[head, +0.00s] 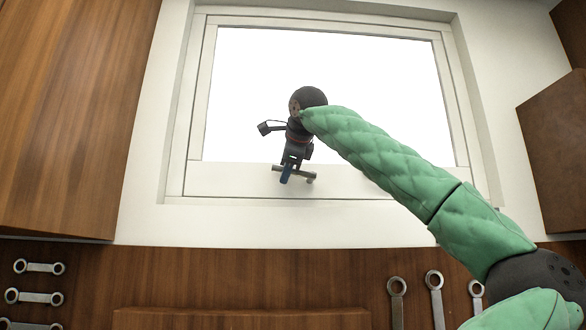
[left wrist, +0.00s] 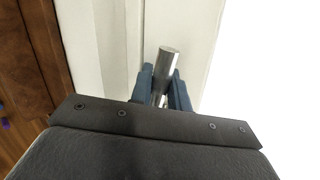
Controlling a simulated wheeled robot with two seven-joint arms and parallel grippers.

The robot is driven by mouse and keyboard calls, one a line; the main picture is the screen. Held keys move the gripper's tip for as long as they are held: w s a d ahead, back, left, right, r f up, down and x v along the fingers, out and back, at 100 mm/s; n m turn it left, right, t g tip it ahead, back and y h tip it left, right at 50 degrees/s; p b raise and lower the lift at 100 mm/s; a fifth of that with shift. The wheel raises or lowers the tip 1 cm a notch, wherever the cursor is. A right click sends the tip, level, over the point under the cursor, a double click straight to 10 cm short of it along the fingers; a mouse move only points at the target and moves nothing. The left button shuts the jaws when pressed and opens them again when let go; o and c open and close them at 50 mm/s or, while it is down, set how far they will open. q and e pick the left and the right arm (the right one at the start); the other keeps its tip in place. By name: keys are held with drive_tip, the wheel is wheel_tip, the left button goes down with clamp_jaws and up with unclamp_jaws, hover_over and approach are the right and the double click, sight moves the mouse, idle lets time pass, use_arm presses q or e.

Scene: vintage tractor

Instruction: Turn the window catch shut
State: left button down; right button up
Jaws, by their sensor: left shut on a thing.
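The window catch (head: 305,174) is a small grey metal bar on the lower rail of the white window frame. In the head view it lies nearly level, its right end slightly lower. My left gripper (head: 287,173) reaches down to it, with its blue fingers closed around the bar. In the left wrist view the fingers of the left gripper (left wrist: 163,92) stand on both sides of the catch's round metal bar (left wrist: 169,58), whose end sticks out beyond them. The catch's mount is partly hidden by the gripper. My right gripper is not in view.
The window frame (head: 235,182) surrounds a bright pane (head: 380,85). Wooden cabinets stand at left (head: 75,110) and right (head: 555,150). Below is a wooden panel (head: 220,275) with several wrenches, including one at left (head: 40,267) and one at right (head: 435,298).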

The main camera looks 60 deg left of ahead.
use_arm(q)
drive_tip(key=shift+f+n+t, duration=0.3)
drive_tip(key=shift+f, duration=0.1)
drive_tip(key=shift+f+h+b, duration=0.2)
drive_tip(key=shift+h+b, duration=0.1)
drive_tip(key=shift+b, duration=0.05)
drive_tip(key=shift+f+n+t, duration=0.1)
drive_tip(key=shift+n+t, duration=0.2)
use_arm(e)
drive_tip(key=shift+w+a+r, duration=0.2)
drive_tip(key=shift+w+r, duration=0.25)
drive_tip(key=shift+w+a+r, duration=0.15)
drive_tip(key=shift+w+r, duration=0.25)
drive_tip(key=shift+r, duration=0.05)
use_arm(q)
drive_tip(key=c, duration=1.4)
unclamp_jaws()
drive_tip(key=shift+o, duration=0.2)
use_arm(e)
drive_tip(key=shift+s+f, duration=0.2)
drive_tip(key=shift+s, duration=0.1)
use_arm(q)
drive_tip(key=shift+s+d, duration=0.1)
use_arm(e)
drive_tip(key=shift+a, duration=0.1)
